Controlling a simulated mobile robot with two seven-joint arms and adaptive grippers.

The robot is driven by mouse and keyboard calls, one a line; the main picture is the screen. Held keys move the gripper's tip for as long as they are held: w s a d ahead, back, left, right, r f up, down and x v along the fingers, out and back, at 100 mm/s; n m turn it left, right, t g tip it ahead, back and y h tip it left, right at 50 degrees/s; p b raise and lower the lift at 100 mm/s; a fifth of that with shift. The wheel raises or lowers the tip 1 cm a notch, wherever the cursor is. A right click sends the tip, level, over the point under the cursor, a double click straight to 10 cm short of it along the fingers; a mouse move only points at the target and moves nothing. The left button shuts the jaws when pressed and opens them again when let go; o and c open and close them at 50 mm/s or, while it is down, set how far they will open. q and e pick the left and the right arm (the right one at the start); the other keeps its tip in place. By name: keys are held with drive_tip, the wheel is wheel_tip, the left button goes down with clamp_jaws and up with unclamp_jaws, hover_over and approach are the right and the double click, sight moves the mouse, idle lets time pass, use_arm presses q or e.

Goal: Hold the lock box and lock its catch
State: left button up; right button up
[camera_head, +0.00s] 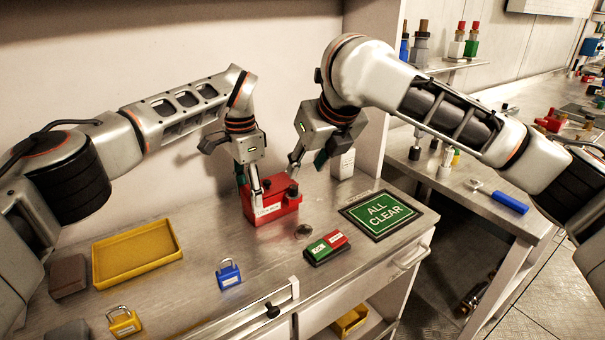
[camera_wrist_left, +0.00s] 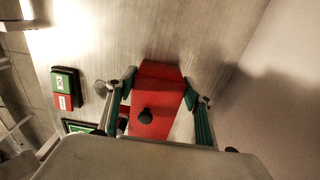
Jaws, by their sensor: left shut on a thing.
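The catch cannot be made out clearly.
A yellow tray (camera_head: 137,252), a blue padlock (camera_head: 229,274) and a yellow padlock (camera_head: 124,322) lie to the left and front. A green and red block (camera_head: 327,247) and an ALL CLEAR sign (camera_head: 381,214) lie right of the box. A wall stands close behind.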

idle(0.4)
use_arm(q)
drive_tip(key=o, duration=1.5)
